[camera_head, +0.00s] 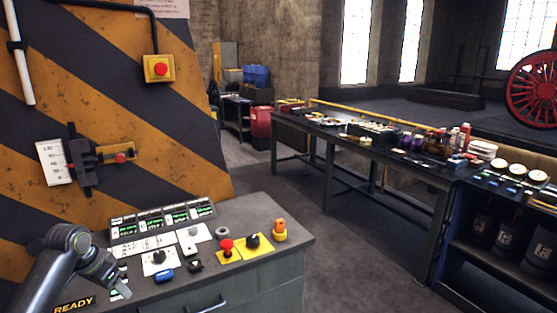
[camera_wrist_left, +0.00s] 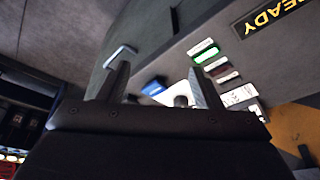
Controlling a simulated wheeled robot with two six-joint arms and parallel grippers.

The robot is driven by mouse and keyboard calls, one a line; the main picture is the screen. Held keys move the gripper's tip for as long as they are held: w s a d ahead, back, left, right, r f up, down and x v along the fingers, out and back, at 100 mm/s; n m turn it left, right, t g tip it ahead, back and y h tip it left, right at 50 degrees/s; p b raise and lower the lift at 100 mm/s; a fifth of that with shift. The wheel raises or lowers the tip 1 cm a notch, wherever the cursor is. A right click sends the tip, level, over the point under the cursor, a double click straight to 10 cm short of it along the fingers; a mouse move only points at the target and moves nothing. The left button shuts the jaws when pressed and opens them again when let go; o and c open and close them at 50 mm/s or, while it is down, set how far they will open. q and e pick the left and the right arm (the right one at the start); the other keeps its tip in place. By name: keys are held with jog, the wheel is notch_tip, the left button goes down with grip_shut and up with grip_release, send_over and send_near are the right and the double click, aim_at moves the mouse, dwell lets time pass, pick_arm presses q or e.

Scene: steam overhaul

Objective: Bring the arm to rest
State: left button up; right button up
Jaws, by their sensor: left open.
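My left arm comes in from the lower left in the head view, and its gripper (camera_head: 121,287) is over the left front part of the grey control desk (camera_head: 290,236). In the left wrist view the two fingers of the left gripper (camera_wrist_left: 158,85) stand apart with nothing between them. The desk top with a blue item (camera_wrist_left: 154,87) and a lit green display (camera_wrist_left: 206,55) shows beyond the fingers. My right gripper is in neither view.
The desk carries a red knob (camera_head: 226,245), an orange knob (camera_head: 279,228) and several displays (camera_head: 164,219). A striped panel (camera_head: 100,120) with a red button (camera_head: 160,69) rises behind. A long workbench (camera_head: 335,135) stands right, with open floor (camera_head: 345,255) between.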

pick_arm(q)
jog(key=s+d+f+y, duration=0.1)
jog(key=s+d+f, duration=0.4)
jog(key=s+f, duration=0.35)
jog(key=s+d+f, duration=0.4)
jog(key=s+f, duration=0.3)
jog(key=s, duration=0.3)
jog(key=s+d+r+n+y, duration=0.1)
jog(key=s+d+n, duration=0.1)
jog(key=s, duration=0.8)
jog(key=s+d+r+n+y, duration=0.1)
jog(key=s+d+n, duration=0.1)
jog(key=s, duration=0.8)
notch_tip(320, 180, down, 24)
jog(key=a+g, duration=0.1)
jog(key=a, duration=0.1)
jog(key=s+d+f+g+h, duration=0.1)
jog(key=s+f, duration=1.3)
jog(key=f, duration=0.2)
jog(key=shift+s+d+f+g, duration=0.2)
jog(key=shift+d+f+g, duration=0.05)
jog(key=shift+f+g, duration=0.05)
